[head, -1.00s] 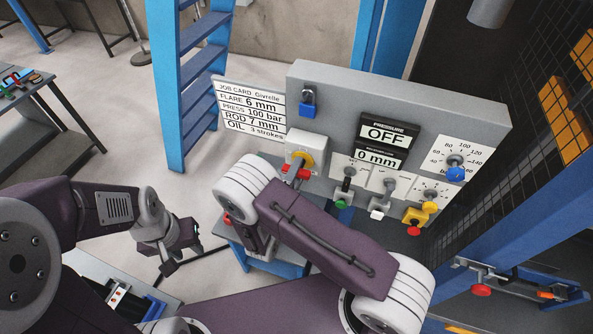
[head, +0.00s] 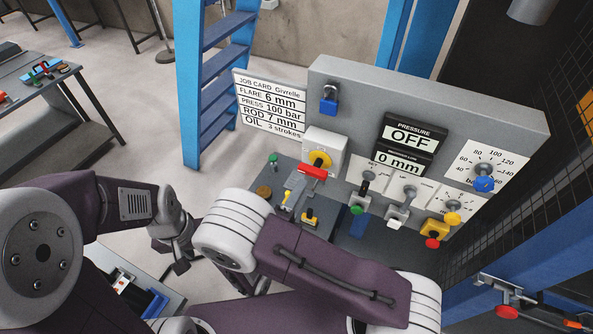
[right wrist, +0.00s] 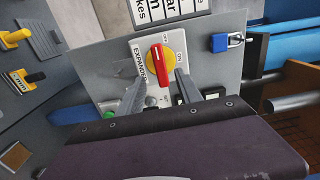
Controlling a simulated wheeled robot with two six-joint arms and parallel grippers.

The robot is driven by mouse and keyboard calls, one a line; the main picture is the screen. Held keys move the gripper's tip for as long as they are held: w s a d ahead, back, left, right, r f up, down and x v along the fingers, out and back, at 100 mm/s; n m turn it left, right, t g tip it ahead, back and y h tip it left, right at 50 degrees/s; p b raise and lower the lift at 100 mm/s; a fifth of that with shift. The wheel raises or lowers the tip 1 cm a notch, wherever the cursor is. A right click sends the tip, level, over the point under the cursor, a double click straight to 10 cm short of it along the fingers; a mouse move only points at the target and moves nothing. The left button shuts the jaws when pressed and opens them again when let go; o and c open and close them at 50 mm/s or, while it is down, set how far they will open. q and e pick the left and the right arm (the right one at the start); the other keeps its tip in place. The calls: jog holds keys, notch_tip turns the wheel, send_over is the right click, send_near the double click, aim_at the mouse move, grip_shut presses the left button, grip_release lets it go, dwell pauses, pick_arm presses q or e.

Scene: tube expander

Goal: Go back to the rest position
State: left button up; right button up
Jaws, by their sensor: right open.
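My right gripper (right wrist: 158,92) is open and empty in the right wrist view, its two grey fingers apart in front of the panel. In the head view my right forearm and wrist cross the lower middle and hide most of that gripper. The rotary switch with a yellow disc and red handle (head: 314,170) is on the panel, up and right of my right wrist. It also shows beyond the fingertips in the right wrist view (right wrist: 160,60). My left gripper (head: 182,262) hangs low at the left; its jaws are too small to read.
The grey control panel (head: 455,112) has a display reading OFF and 0 mm, levers, dials and a padlock (head: 329,100). A job card (head: 270,105) stands left of it. A blue ladder (head: 189,95) stands behind. Clear floor (head: 135,150) lies at the left.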

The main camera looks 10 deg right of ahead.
jog(key=s+d+f+m+g+h+b, duration=0.1)
jog(key=s+d+f+m+g+b, duration=0.45)
jog(key=m, duration=0.55)
jog(key=s+d+f+m+g+b, duration=0.2)
jog(key=s+d+f+m+g, duration=0.3)
jog(key=d+m+g, duration=0.5)
jog(key=s+a+f+m+g+y+b, duration=0.1)
jog(key=s+a+f+m+y+b, duration=0.2)
jog(key=m, duration=0.5)
jog(key=s+a+f+m+g+y+b, duration=0.1)
jog(key=s+f+m+y, duration=0.15)
jog(key=m+y, duration=0.4)
jog(key=w+m+t, duration=0.1)
jog(key=m, duration=0.3)
jog(key=w+a+m+t+y+b, duration=0.1)
jog(key=w+m, duration=0.1)
jog(key=m, duration=0.2)
jog(key=w+a+r+m+t, duration=0.1)
jog(key=w+m, duration=0.1)
jog(key=m, duration=0.2)
jog(key=shift+w+t+y+b, duration=0.25)
jog(key=shift+t+y+b, duration=0.1)
jog(key=shift+b, duration=0.05)
jog(key=shift+d, duration=0.15)
